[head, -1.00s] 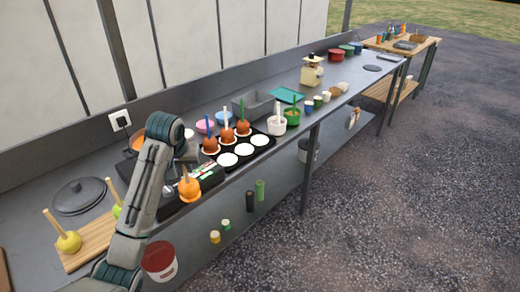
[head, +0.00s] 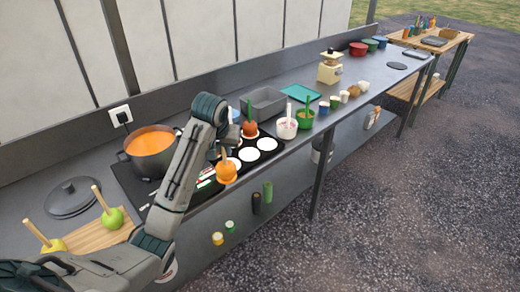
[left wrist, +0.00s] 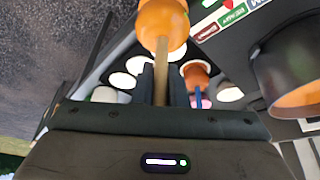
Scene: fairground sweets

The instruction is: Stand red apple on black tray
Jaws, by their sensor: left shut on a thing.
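My left gripper (head: 222,150) is shut on the wooden stick of an orange-coated apple (head: 226,173). The apple hangs below the fingers, in front of the near edge of the black tray (head: 262,158) in the head view. In the left wrist view the stick runs between the fingers (left wrist: 161,85) to the glossy orange apple (left wrist: 162,24). The tray has white round spots; several show bare. A red-brown apple (head: 250,129) with a green stick stands at its back. Another (left wrist: 197,75), with a blue stick, shows in the left wrist view. My arm hides the tray's left part.
A pot of orange liquid (head: 150,165) stands left of my arm. A wooden board (head: 95,236) holds a yellow apple (head: 55,246) and a green apple (head: 113,218). White (head: 286,130) and green (head: 305,120) tubs stand right of the tray, a grey bin (head: 265,103) behind it.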

